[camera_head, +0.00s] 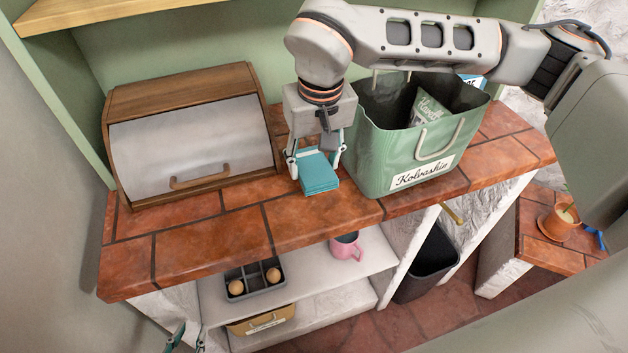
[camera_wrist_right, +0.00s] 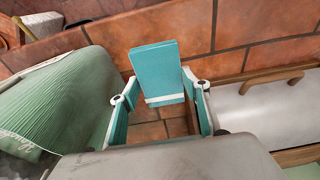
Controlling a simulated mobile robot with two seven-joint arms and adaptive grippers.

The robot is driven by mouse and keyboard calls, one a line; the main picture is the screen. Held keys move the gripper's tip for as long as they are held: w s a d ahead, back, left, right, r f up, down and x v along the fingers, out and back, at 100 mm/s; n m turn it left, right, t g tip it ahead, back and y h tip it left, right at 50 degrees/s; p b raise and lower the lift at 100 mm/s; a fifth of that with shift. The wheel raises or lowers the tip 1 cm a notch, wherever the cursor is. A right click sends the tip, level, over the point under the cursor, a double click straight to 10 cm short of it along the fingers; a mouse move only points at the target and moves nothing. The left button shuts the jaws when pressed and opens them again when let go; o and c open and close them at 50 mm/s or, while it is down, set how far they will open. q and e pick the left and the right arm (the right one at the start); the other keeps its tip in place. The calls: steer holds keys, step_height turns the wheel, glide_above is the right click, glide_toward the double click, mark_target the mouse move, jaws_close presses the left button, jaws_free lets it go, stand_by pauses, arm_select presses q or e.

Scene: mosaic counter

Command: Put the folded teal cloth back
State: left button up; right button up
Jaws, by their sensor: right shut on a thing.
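The folded teal cloth (camera_head: 319,174) is at the counter between the bread box and the green bag. In the right wrist view the cloth (camera_wrist_right: 157,70) shows as a flat teal block with a white stripe near its lower edge. My right gripper (camera_head: 316,160) points down and is shut on the cloth, one finger at each side. I cannot tell whether the cloth touches the tiles or hangs just above them. My left gripper (camera_head: 187,339) shows only in part at the bottom left of the head view, its fingertips apart with nothing between them, below the counter.
A wooden bread box (camera_head: 190,135) with a closed lid stands left. A green bag (camera_head: 400,145) with packets stands close right. The tiled counter (camera_head: 215,240) is clear at the front left. Shelves below hold a pink mug (camera_head: 346,247) and a grey egg tray (camera_head: 252,280).

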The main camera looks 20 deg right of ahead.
mark_target(317, 173)
step_height(317, 173, down, 3)
steer(key=shift+r, duration=0.15)
step_height(317, 173, down, 4)
steer(key=shift+r, duration=0.25)
steer(key=shift+f, duration=0.1)
steer(key=o, duration=1)
steer(key=shift+r, duration=0.45)
steer(key=r, duration=0.3)
steer(key=s+r, duration=0.1)
steer(key=r, duration=0.7)
steer(key=shift+s+r, duration=0.15)
steer(key=shift+s, duration=0.2)
